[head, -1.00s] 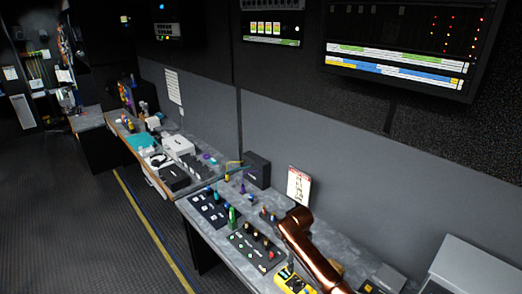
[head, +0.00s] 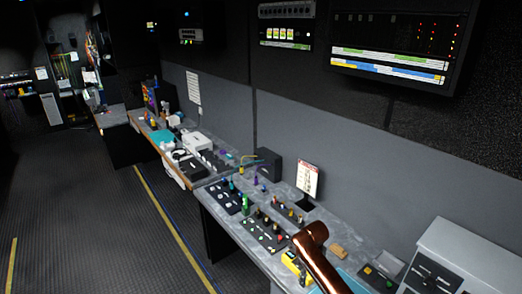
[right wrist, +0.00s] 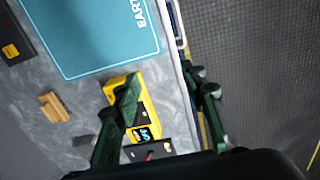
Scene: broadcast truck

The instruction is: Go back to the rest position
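My right arm (head: 318,262), copper-coloured, comes into the head view from the bottom edge, over the near part of the desk. Its gripper is not clearly seen there. In the right wrist view my right gripper (right wrist: 164,82) shows two dark green fingers spread apart with nothing between them. It hangs over the desk's front edge. A yellow device with a small display (right wrist: 148,98) lies below, partly covered by the left-hand finger; it also shows in the head view (head: 292,262) beside my arm. My left gripper is in neither view.
The long grey desk (head: 222,200) carries black control panels (head: 262,234), a placard (head: 308,178) and a wooden block (head: 338,250). A teal mat (right wrist: 95,35) lies near the gripper. A grey cabinet (head: 455,250) stands right. The floor (head: 95,215) at left is clear.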

